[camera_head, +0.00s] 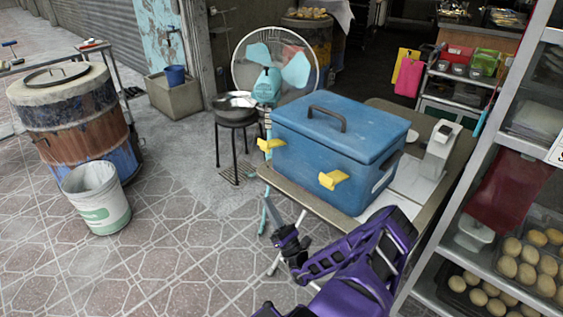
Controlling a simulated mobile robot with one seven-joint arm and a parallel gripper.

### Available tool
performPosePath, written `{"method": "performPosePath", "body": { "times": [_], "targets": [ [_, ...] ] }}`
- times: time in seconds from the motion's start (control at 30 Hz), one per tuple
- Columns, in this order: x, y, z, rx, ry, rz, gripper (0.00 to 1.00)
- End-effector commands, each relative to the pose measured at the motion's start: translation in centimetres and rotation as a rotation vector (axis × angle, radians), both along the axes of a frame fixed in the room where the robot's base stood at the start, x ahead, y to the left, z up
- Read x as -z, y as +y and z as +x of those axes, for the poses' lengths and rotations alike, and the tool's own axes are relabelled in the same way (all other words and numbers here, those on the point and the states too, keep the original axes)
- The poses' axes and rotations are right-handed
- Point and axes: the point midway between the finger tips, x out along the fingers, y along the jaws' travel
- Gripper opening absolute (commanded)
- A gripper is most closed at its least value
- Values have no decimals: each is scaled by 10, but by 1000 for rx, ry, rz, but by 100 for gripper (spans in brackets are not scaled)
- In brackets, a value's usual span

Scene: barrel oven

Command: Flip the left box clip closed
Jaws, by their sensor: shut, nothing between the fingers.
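A blue box (325,150) with a closed blue lid and a dark top handle stands on a small table. Its left clip (270,144) is yellow and sticks outward from the box's front left edge, just below the lid. A second yellow clip (334,179) sticks out in the same way nearer the front right corner. My gripper (284,236) is shut and empty, in front of the table. It is below both clips in the picture and apart from the box. My purple arm reaches in from the bottom right.
The table (424,186) carries a white scale-like device (440,146) right of the box. A fan (272,70) and a stool with a metal bowl (236,103) stand behind left. A rack of buns (528,255) is close on the right.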

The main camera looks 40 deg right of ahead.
Motion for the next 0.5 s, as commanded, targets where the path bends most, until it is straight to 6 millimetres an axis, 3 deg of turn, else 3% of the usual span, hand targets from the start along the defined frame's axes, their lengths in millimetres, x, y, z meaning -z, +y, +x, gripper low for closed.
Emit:
{"method": "performPosePath", "body": {
  "times": [0.13,0.5],
  "targets": [
    [-2,-14,-9,66,-37,51,0],
    [-3,-15,-9,70,-39,52,0]
  ]
}}
